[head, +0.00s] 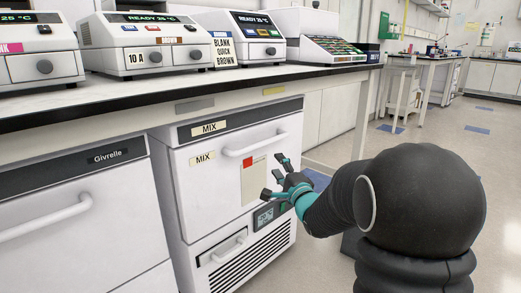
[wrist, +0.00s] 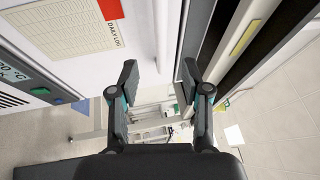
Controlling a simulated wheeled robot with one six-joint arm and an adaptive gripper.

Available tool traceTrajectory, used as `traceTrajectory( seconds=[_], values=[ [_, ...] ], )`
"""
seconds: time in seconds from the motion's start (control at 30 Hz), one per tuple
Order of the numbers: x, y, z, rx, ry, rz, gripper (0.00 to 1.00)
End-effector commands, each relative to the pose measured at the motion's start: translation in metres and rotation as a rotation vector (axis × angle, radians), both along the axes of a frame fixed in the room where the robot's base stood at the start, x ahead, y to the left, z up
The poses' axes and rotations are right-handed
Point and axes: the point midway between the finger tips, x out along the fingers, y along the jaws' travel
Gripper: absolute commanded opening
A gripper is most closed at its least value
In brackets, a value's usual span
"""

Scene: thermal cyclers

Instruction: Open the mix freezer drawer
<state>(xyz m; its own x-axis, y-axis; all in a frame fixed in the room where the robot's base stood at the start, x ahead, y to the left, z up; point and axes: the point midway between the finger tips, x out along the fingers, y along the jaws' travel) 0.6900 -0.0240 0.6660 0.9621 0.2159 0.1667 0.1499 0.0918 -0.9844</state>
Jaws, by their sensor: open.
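The mix freezer (head: 236,185) stands under the bench, with MIX labels on its header and drawer. Its white drawer front (head: 205,180) looks shut, flush under the dark header. A white horizontal bar handle (head: 255,140) runs across the upper front. My gripper (head: 272,176) is open and empty in front of the drawer's lower right part, below the handle. In the wrist view my gripper (wrist: 159,74) has its fingers spread. A pale bar (wrist: 162,35), which looks like the handle, lies beyond the gap between them. I cannot see any contact.
A log sheet with a red square (wrist: 70,25) is on the drawer front. A Givrelle unit (head: 85,210) stands to the left. The bench edge (head: 200,91) overhangs above, carrying several thermal cyclers (head: 150,45). Open floor (head: 400,138) lies to the right.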

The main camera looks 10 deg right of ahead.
Motion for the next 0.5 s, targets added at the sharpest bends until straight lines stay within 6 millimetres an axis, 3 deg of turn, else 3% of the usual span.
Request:
traceTrajectory(
  seconds=[0.23,0.5],
  values=[
    [0.020,0.005,0.003,0.024,-0.011,0.014,0.47],
    [0.067,0.016,0.011,0.022,-0.010,0.013,0.47]
  ],
)
